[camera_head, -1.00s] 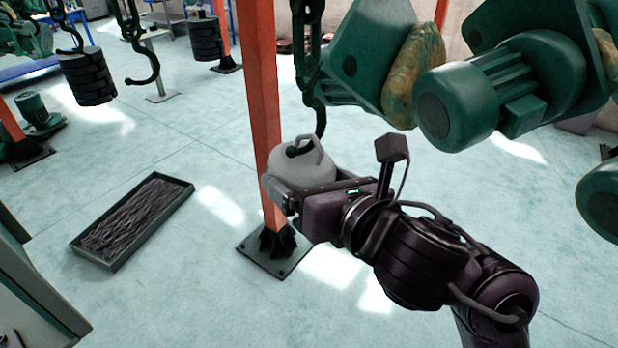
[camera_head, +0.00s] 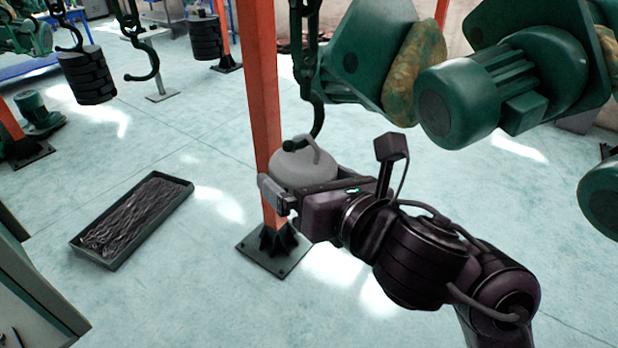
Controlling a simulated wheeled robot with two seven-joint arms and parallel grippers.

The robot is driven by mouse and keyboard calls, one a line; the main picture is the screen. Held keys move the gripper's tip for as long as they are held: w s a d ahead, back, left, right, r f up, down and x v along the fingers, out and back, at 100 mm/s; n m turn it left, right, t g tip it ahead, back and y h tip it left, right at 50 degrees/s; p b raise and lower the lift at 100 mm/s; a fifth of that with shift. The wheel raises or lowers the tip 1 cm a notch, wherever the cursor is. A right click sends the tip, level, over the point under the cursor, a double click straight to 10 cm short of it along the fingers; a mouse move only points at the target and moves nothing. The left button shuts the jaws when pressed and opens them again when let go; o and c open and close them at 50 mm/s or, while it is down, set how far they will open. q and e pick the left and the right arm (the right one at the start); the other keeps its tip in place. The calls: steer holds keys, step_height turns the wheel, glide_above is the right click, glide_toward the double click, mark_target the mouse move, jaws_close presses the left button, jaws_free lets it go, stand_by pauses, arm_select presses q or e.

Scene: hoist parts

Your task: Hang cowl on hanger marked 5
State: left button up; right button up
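The cowl (camera_head: 303,169) is a grey rounded dome with a loop handle on top, in front of the orange post in the head view. A dark hook (camera_head: 317,118) on a chain comes down to it, and its curved tip passes at the loop handle. The cowl looks to hang from this hook. My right gripper (camera_head: 290,190) is at the cowl's lower front, with one grey finger standing out to its left. It looks open, and part of the cowl is hidden behind it. No number marking can be read on the hook. My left gripper is out of view.
An orange post (camera_head: 262,100) on a dark foot stands just behind the cowl. Green motor hoists (camera_head: 500,85) fill the upper right. A tray of chain (camera_head: 135,220) lies on the floor at left. Another empty hook (camera_head: 140,60) and dark weights (camera_head: 88,76) hang at upper left.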

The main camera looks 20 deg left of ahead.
steer(key=p+v, duration=0.1)
steer(key=v, duration=0.6)
steer(key=shift+a, duration=0.1)
steer(key=shift+s, duration=0.1)
